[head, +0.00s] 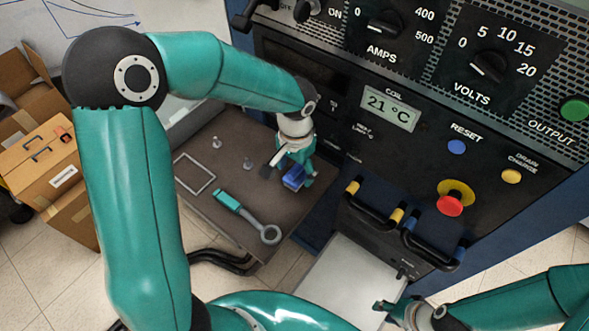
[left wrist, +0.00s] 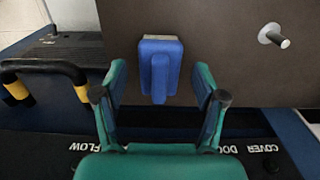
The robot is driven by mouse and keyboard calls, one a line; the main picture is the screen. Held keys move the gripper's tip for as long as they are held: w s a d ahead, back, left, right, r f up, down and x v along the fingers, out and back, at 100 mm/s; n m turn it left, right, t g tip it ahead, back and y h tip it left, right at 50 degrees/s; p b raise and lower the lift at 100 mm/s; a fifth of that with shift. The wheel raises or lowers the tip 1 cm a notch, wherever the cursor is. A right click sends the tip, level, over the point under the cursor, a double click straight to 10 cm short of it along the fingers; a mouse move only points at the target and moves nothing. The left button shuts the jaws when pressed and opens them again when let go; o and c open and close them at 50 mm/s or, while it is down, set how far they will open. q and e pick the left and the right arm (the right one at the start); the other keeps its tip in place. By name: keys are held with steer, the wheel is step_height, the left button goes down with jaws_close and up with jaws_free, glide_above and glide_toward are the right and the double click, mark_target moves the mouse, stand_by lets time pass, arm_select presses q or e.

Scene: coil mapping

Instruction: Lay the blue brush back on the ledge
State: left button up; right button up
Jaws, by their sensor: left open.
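The blue brush (head: 293,178) is a small block on the brown work surface (head: 222,150), near the dark cabinet. The left wrist view shows the brush (left wrist: 161,65) from above, with a raised blue grip and a pale far edge. My left gripper (head: 296,175) is over it, open. In that view its two teal fingers (left wrist: 160,85) stand one on each side of the brush, with gaps showing. Part of the brush is hidden by the gripper in the head view. My right gripper (head: 392,306) is low at the right, away from the brush. I cannot clearly make out which edge is the ledge.
A grey and teal wrench-like tool (head: 248,213), a pale square frame (head: 194,173) and small metal pegs (head: 247,163) are on the brown surface. The cabinet handles (head: 375,207) jut out at the right. A whiteboard (head: 105,25) is at upper left, above cardboard boxes (head: 40,150).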

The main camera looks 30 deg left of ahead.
mark_target(295, 171)
arm_select(q)
step_height(295, 171, up, 11)
steer(key=shift+r, duration=0.15)
steer(key=shift+s, duration=0.15)
stand_by(0.5)
